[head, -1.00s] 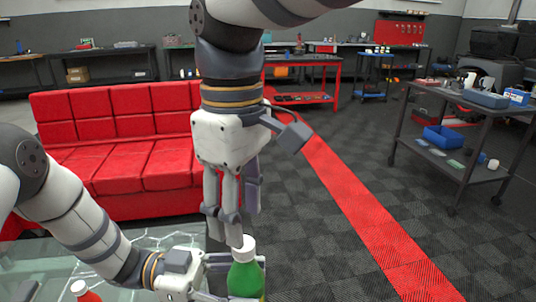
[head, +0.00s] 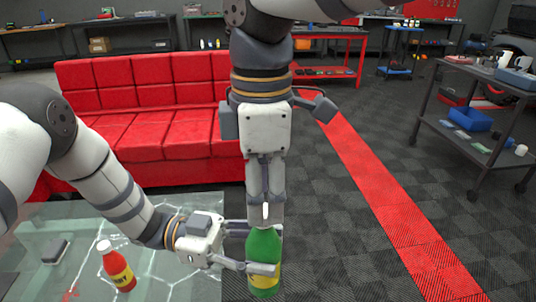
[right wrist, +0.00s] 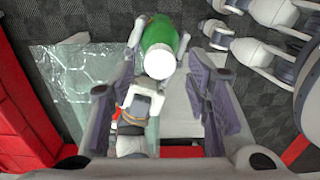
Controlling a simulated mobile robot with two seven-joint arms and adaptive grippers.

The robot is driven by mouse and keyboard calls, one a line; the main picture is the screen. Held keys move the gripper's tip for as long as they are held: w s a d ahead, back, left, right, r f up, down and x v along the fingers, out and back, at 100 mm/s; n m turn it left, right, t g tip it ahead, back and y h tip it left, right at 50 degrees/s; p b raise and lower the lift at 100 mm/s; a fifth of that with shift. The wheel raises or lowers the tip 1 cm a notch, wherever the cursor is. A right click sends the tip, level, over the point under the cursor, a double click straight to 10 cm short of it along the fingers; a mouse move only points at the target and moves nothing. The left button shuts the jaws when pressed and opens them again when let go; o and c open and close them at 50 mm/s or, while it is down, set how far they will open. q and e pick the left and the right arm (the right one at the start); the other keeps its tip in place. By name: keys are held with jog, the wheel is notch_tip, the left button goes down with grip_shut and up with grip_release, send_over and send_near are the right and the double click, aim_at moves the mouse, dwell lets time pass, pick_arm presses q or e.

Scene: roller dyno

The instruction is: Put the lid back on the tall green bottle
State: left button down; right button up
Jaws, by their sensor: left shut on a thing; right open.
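The tall green bottle (head: 263,246) has a yellow label and stands about upright in my left gripper (head: 262,268), which is shut around its body. In the right wrist view the white lid (right wrist: 160,61) covers the top of the green bottle (right wrist: 158,32); how firmly it sits cannot be told. My right gripper (head: 266,218) points down just above the bottle, and its fingers largely hide the lid in the head view. In the right wrist view it is open, with a finger on each side of the lid and visible gaps.
A red bottle (head: 119,270) with a white cap stands on the glass table (head: 60,282). A dark block (head: 55,251) lies left of it. A red sofa (head: 165,135) is behind, and a grey cart (head: 468,148) at right. The floor right of the bottle is clear.

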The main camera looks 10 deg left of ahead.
jog(key=shift+f, duration=1.15)
grip_shut()
jog(key=m, duration=0.5)
jog(key=shift+m, duration=0.3)
jog(key=m, duration=0.6)
jog(key=shift+m, duration=0.3)
jog(key=shift+o, duration=0.2)
grip_release()
jog(key=shift+r, duration=0.1)
